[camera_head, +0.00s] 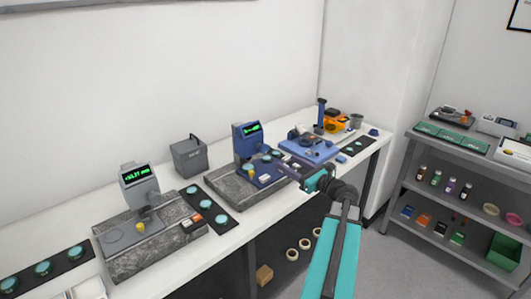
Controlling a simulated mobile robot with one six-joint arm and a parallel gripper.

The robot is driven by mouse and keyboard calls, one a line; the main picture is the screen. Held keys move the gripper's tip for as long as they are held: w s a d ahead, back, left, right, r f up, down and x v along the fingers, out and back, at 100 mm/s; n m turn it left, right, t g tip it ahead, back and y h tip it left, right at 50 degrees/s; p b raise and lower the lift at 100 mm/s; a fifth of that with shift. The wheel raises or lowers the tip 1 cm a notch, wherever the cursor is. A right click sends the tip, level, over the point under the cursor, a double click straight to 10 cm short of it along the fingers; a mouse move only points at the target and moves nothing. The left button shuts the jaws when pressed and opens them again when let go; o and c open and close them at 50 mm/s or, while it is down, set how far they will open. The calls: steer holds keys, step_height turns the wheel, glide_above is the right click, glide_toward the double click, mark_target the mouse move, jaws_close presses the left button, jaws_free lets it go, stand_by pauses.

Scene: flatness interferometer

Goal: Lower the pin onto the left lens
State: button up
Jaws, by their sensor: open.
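A grey gauge (139,178) with a green display stands on a granite base (150,258) at the left. Its spindle points down at the base beside a small yellow part (140,227); I cannot tell if they touch. A blue gauge (248,140) stands on a second granite base (230,190) at the middle. A blue-green disc (265,157) lies near it. Which part is the pin and which the left lens is too small to tell. My gripper (287,162) is open, to the right of the blue gauge, above its base; its fingertips are small and dark.
Black mats with round blue-green lenses lie at far left (62,272), between the gauges (226,217) and at right (344,151). A grey box (188,157) stands behind. A blue device (309,152) is right of my gripper. A shelf (465,205) stands at right.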

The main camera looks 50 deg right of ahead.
mark_target(266, 149)
steer(key=shift+d, duration=0.1)
steer(key=w+p, duration=0.1)
steer(key=w, duration=0.2)
steer(key=w+p, duration=0.1)
steer(key=w, duration=0.3)
steer(key=w+d+p, duration=0.1)
steer(key=w, duration=0.3)
steer(key=shift+w+p, duration=0.2)
steer(key=shift+p, duration=0.2)
steer(key=shift+w+p, duration=0.3)
steer(key=shift+w, duration=0.7)
